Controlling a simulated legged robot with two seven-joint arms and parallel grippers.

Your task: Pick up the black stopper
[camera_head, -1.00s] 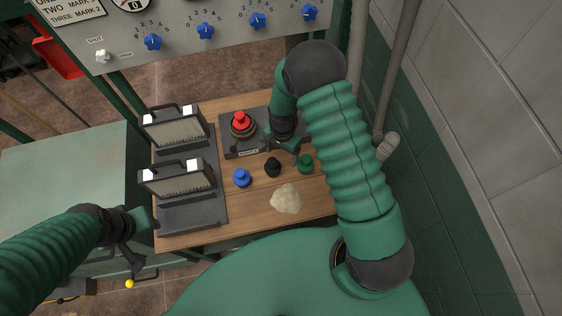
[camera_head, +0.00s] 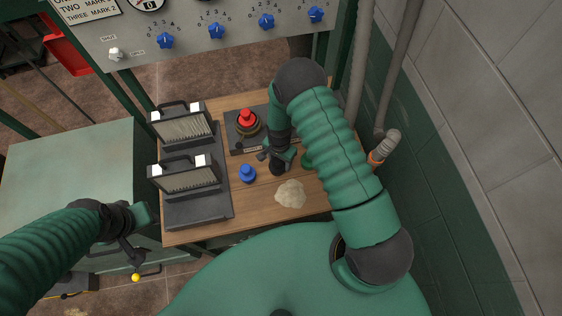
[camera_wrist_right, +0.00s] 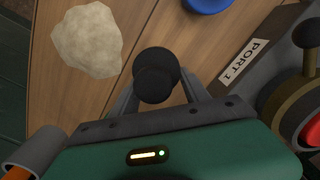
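The black stopper (camera_head: 277,168) stands on the wooden table, partly hidden under my right gripper (camera_head: 280,157) in the head view. In the right wrist view the black stopper (camera_wrist_right: 156,72) lies between the two fingers of my right gripper (camera_wrist_right: 160,90). The fingers are apart, one on each side of it; I cannot see firm contact on both sides. My left gripper (camera_head: 130,254) hangs left of the table, away from the stoppers; its finger gap is unclear.
A blue stopper (camera_head: 247,173) stands left of the black one, and a green stopper (camera_head: 307,160) is partly hidden at right. A red stopper (camera_head: 247,119) sits on the port block behind. A pale lump (camera_head: 291,193) lies in front. Two framed panels (camera_head: 188,172) stand at left.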

